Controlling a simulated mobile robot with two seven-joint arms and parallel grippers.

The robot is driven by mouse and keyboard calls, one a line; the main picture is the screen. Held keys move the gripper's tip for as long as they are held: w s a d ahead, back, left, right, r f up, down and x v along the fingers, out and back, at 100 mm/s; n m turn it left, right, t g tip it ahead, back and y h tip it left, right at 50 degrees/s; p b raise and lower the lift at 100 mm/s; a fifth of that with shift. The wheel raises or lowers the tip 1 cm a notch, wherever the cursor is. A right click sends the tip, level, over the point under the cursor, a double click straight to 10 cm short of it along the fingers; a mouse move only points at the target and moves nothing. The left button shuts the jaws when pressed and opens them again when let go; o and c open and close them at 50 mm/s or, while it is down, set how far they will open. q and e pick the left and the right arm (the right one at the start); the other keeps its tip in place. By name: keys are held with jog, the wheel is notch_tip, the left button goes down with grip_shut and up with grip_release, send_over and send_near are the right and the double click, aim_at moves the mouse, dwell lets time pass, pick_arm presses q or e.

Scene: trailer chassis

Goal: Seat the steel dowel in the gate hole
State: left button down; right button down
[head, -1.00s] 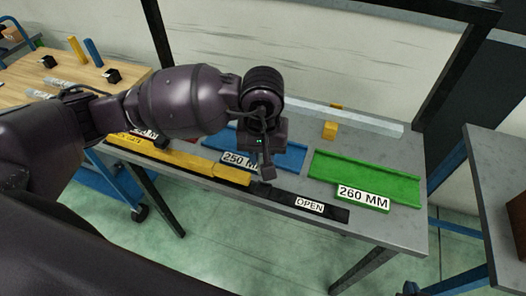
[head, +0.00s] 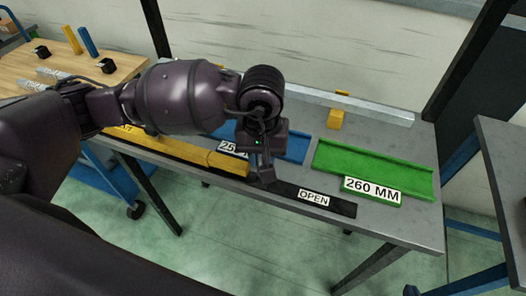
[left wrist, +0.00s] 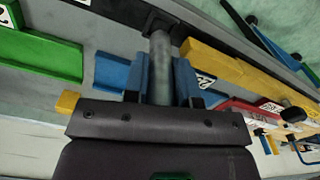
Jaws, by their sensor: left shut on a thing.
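My left gripper (head: 263,178) is low over the front edge of the grey bench, at the joint between the yellow gate bar (head: 190,152) and the black strip marked OPEN (head: 322,200). In the left wrist view my left gripper (left wrist: 163,62) is shut on the steel dowel (left wrist: 161,70), a plain grey cylinder. The dowel's far end meets a small black block (left wrist: 160,22) beside the yellow bar's end. I cannot tell how deep it sits, and the hole is hidden. My right gripper is not in view.
On the bench are a green tray marked 260 MM (head: 375,170), a blue tray (head: 292,147), a small yellow block (head: 335,119) and a long pale bar (head: 375,108) at the back. A wooden table (head: 50,72) stands left, another grey table (head: 503,150) right.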

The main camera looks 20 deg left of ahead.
pick_arm(q)
jog(key=shift+f, duration=0.3)
pick_arm(e)
jog(key=shift+s+f, duration=0.35)
jog(key=shift+f, duration=0.25)
jog(key=shift+w+r, duration=0.1)
jog(key=shift+w, duration=0.05)
pick_arm(q)
jog(key=shift+b, duration=0.35)
pick_arm(e)
jog(key=shift+s+f, duration=0.25)
jog(key=shift+f, duration=0.25)
pick_arm(q)
jog(key=shift+b, duration=0.4)
pick_arm(e)
jog(key=shift+w+a, duration=0.1)
jog(key=shift+w, duration=0.4)
jog(key=shift+s+f, duration=0.15)
jog(key=shift+s, duration=0.05)
